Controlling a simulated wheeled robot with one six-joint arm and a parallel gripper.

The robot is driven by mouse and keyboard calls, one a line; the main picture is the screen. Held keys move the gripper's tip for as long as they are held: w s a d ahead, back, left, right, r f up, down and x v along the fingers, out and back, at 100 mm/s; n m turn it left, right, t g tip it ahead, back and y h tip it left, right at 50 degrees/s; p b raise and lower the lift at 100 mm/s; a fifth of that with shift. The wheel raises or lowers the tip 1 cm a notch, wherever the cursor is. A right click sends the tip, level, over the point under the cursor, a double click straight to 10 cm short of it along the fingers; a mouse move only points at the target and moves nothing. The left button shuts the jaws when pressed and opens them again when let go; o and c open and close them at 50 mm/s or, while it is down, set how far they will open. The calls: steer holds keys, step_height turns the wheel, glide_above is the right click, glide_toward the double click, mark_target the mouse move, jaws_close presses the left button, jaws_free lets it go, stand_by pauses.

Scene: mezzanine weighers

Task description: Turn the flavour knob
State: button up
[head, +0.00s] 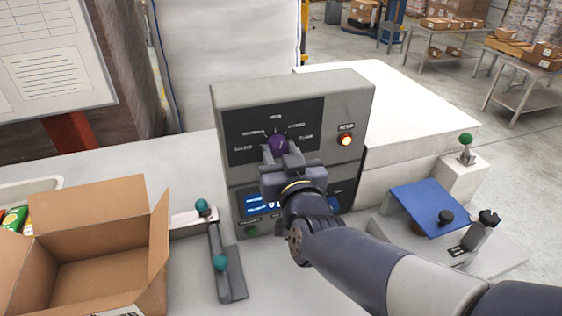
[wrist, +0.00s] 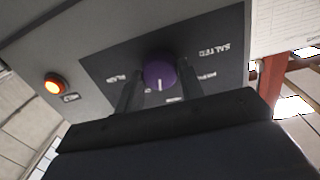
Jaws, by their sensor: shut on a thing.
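The purple flavour knob (head: 277,143) sits on the dark panel (head: 244,147) of a grey control box (head: 349,102). In the head view my gripper (head: 284,156) is at the knob and covers its lower part. In the wrist view the knob (wrist: 159,73) stands between the two fingers of my gripper (wrist: 152,88), which is shut on it. A white pointer line shows on the knob's face. Several flavour labels ring it; "SALTED" is readable in the wrist view, and the rest are too small or partly hidden.
A lit orange button (head: 346,140) is right of the knob. A blue display (head: 262,205) below is partly hidden by my arm. An open cardboard box (head: 100,248), a lever with teal knobs (head: 217,250) and a blue plate (head: 428,206) stand around the control box.

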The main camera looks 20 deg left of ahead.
steer(key=m+b, duration=0.3)
steer(key=shift+f, duration=0.2)
steer(key=shift+r+m+b, duration=0.15)
steer(key=shift+m+b, duration=0.8)
steer(key=shift+m, duration=0.55)
steer(key=o, duration=1)
steer(key=shift+p+v, duration=1.05)
steer(key=shift+v, duration=4.35)
steer(key=shift+w+r, duration=0.1)
